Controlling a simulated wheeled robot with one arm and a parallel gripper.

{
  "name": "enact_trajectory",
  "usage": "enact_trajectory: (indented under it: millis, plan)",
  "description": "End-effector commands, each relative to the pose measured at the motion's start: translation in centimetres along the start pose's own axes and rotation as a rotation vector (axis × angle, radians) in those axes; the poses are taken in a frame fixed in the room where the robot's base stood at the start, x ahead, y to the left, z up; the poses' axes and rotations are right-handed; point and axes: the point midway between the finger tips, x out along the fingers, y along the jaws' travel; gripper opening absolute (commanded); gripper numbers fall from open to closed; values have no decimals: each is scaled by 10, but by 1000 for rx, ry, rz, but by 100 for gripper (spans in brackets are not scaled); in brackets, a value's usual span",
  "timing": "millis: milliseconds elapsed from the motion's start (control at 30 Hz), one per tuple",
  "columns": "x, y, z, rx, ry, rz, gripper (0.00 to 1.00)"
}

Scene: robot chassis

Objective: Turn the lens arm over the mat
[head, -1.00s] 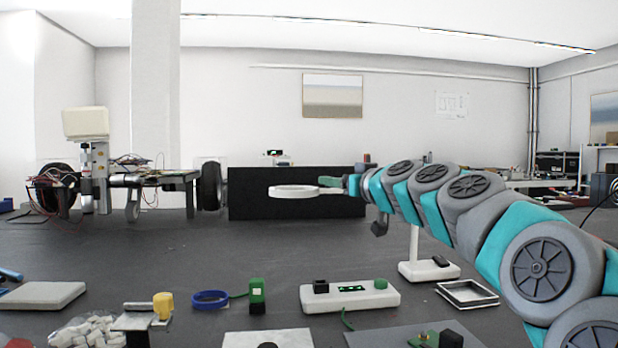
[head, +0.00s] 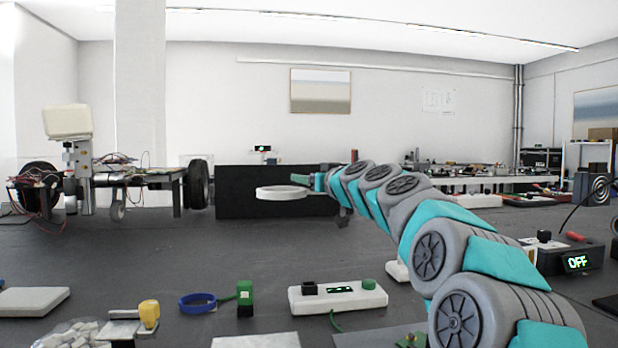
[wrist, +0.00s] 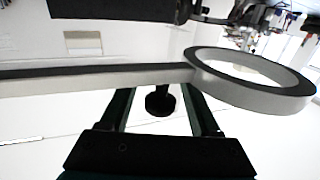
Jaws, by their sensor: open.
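The lens arm's white ring (head: 281,192) hangs level above the table, left of my gripper. In the wrist view the ring (wrist: 255,80) is at right, and its long pale bar (wrist: 90,76) crosses to the left, just past my fingertips. My gripper (head: 300,179) is at the ring's near right side; the wrist view shows its two fingers (wrist: 160,90) apart, with a dark round knob (wrist: 161,101) seen between them. I cannot tell whether they touch it. The white stand base (head: 397,271) is mostly hidden by my arm. A grey sheet (head: 352,340), perhaps the mat, lies at the front.
A white box with a green knob (head: 338,297), a blue ring (head: 197,303) and a small clamp stand with a yellow knob (head: 132,325) stand in front. A wheeled chassis (head: 120,178) and black panel (head: 235,205) are behind. The middle table is clear.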

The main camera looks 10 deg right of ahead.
Motion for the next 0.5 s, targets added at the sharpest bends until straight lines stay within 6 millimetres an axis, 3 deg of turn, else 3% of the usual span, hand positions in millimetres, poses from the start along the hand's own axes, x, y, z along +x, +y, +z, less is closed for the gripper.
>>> enact_trajectory:
  millis: [267,500]
  plan:
    - [0,0,0,0,0,0,62]
    - [0,0,0,0,0,0,35]
